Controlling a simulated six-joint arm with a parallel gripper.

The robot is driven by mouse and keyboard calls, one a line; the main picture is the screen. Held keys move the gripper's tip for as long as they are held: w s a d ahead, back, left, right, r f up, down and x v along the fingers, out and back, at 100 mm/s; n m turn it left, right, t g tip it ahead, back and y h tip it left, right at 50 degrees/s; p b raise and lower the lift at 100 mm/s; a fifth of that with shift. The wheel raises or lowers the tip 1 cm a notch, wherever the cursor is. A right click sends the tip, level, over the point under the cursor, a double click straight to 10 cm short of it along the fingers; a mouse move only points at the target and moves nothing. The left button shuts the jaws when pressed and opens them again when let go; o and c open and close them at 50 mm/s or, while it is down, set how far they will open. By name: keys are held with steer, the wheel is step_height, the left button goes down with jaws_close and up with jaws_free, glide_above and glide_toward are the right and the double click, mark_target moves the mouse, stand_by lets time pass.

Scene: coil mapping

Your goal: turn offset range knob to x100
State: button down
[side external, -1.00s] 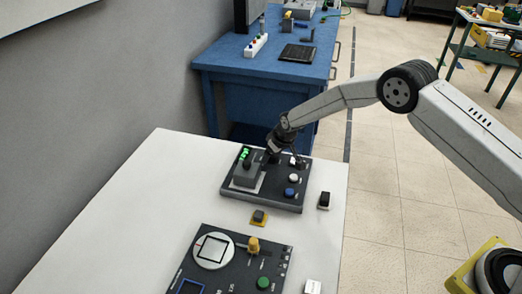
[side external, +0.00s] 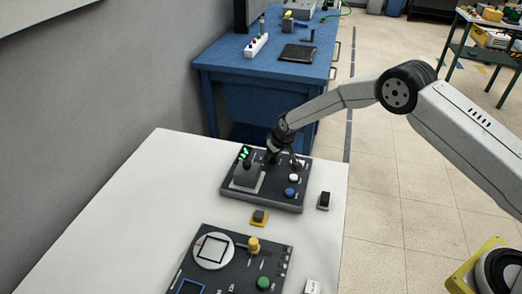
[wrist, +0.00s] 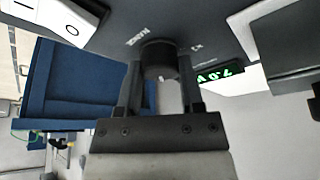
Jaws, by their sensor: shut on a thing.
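My gripper (side external: 271,158) is at the far side of the dark control panel (side external: 270,195), pointing down at it. In the wrist view my gripper (wrist: 161,82) has one finger on each side of a round black knob (wrist: 157,53) and is shut on it. A small light mark shows on the knob's near edge. The lettering beside it appears upside down; one label looks like RANGE and another like x1. The knob's exact setting cannot be read. In the side view the gripper largely hides the knob.
A green lit display (wrist: 215,74) and a white rocker switch (wrist: 60,18) flank the knob. The panel also carries a grey block (side external: 246,175), a white button (side external: 293,178) and a blue button (side external: 290,192). A second panel (side external: 225,272) lies nearer on the white table (side external: 150,210).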

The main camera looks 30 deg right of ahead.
mark_target(276, 165)
steer(key=shift+m+h, duration=0.3)
steer(key=shift+m, duration=0.6)
steer(key=shift+c, duration=1.1)
jaws_free()
steer(key=shift+r, duration=0.1)
steer(key=shift+v, duration=3.8)
steer(key=shift+s, duration=0.15)
